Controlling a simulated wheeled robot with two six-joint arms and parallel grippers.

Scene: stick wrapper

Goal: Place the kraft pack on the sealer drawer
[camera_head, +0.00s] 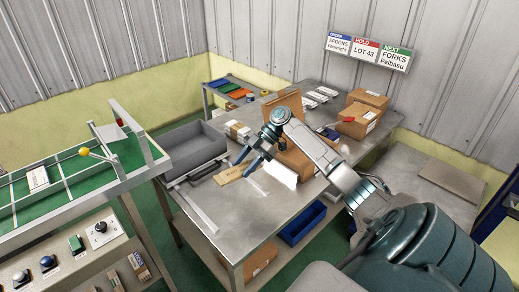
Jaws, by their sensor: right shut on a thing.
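My right gripper (245,163) reaches down over the steel table and is shut on a flat tan pack, which looks like the kraft pack (228,175). The pack lies low, close to the tabletop; I cannot tell whether it touches. A grey open-topped box (192,140) stands to the left of it, with a black handle (205,171) in front. This may be the sealer drawer, but I cannot tell for sure. The gripper is to the right of the handle. Its fingertips are small and partly hidden by its own body. My left gripper is not in view.
Cardboard boxes (357,122) and a brown upright board (291,105) stand at the back of the steel table (250,218). A small stack of packs (237,130) sits behind the gripper. A green conveyor (75,180) runs at the left.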

